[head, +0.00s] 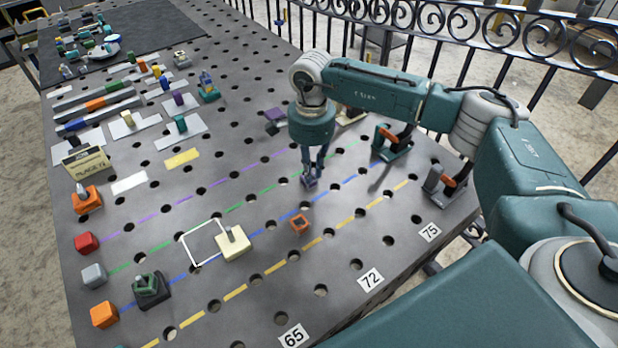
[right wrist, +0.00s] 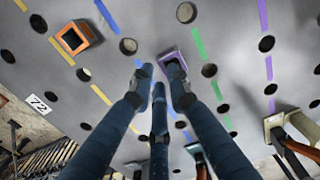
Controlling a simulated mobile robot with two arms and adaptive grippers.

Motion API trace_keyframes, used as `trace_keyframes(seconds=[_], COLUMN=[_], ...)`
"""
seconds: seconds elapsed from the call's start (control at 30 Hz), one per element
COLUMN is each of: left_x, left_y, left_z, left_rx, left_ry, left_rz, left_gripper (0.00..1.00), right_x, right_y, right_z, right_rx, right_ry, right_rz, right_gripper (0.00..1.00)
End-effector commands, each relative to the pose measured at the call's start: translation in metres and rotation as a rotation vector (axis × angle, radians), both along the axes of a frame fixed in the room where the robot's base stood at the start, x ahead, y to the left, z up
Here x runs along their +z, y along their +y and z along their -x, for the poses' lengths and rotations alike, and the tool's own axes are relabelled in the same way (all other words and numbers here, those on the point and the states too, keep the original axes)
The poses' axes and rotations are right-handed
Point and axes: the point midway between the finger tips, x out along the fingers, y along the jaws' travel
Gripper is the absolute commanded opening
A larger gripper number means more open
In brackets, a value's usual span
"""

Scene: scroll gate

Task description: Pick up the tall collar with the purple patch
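A small purple square collar (head: 310,183) stands on the perforated metal table, on the blue dashed line side of the middle. In the right wrist view the collar (right wrist: 170,54) shows its hollow top, partly hidden by a fingertip. My right gripper (head: 312,176) points down at the collar. In the wrist view its three dark fingers (right wrist: 159,75) have their tips apart, with one tip over the collar and the others beside it. I cannot tell whether any finger touches the collar. My left gripper is not in view.
An orange collar (head: 299,224) stands nearby, with a cream block with a peg (head: 233,243) to its left. A dark purple block (head: 275,115) lies farther back. Teal and orange fixtures (head: 392,142) stand to the right. The table between the coloured lines is mostly clear.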

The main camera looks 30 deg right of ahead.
Motion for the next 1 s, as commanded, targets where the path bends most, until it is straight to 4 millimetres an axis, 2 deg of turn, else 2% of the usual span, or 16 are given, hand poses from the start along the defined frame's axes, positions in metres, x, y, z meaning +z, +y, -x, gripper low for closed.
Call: trace_keyframes(seconds=[0.13, 0.33, 0.57, 0.67, 1.0], left_x=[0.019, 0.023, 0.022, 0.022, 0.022], left_y=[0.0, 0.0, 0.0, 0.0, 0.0], left_z=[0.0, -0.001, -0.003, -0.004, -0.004], left_rx=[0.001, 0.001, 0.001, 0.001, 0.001], left_ry=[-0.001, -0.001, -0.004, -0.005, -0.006], left_rz=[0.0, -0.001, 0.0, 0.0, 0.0], left_gripper=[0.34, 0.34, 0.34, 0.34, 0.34], right_x=[-0.019, -0.042, -0.045, -0.045, -0.044], right_y=[-0.007, -0.006, -0.006, -0.006, -0.006], right_z=[0.002, 0.0, 0.0, 0.0, 0.0], right_rx=[-0.002, 0.0, 0.0, 0.0, 0.0], right_ry=[0.007, 0.002, 0.0, 0.001, -0.001], right_rz=[0.001, -0.001, -0.001, -0.001, -0.001], right_gripper=[0.16, 0.16, 0.16, 0.0, 0.0])
